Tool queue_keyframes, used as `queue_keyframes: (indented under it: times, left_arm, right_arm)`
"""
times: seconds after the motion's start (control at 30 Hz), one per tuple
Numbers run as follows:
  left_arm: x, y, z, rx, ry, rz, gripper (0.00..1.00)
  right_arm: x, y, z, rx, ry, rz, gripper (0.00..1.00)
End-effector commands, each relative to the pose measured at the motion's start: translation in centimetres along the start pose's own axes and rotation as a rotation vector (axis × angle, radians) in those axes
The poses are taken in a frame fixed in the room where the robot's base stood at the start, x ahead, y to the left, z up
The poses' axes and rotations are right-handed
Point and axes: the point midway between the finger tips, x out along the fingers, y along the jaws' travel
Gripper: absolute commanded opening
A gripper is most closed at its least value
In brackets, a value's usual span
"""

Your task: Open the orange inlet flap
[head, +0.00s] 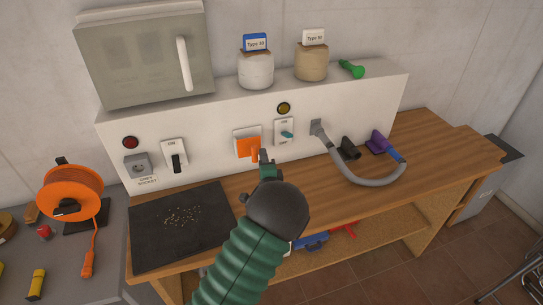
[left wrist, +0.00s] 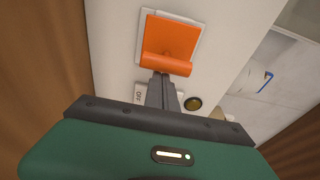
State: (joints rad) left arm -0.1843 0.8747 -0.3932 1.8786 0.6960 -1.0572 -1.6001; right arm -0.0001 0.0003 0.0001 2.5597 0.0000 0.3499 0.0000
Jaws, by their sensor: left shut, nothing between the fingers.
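The orange inlet flap (head: 246,144) sits in a white frame on the front of the white boiler panel. It covers most of the frame, and I cannot tell whether it stands slightly ajar. In the left wrist view the flap (left wrist: 170,38) has a rounded orange lip along the edge nearest my fingers. My left gripper (head: 264,157) is shut and empty, its fingertips right at this lip. In the left wrist view the closed fingertips (left wrist: 161,78) meet or nearly meet the lip; contact is unclear. My right gripper is not in view.
A switch (head: 285,133) and a grey hose (head: 365,180) are right of the flap. A black switch (head: 175,157) and a socket (head: 138,167) are left. A dark mat (head: 160,243) with scattered pellets lies on the wooden bench (head: 340,200). An orange cable reel (head: 70,190) stands far left.

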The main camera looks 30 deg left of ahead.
Motion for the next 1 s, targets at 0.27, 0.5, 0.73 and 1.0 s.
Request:
queue_keyframes:
  times: [0.27, 0.5, 0.73, 1.0]
  left_arm:
    - [-0.06, 0.1, 0.24, -0.001, 0.001, 0.001, 0.0]
    - [-0.19, 0.04, 0.36, 0.0, 0.012, 0.0, 0.0]
    - [-0.57, 0.12, 0.56, -0.001, 0.056, 0.002, 0.0]
    - [-0.84, 0.07, 0.81, -0.001, 0.094, 0.0, 0.0]
  right_arm:
    - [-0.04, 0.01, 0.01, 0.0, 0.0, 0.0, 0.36]
    - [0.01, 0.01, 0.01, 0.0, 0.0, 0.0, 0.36]
    - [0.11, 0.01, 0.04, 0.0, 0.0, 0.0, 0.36]
    - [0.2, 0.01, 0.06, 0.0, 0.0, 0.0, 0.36]
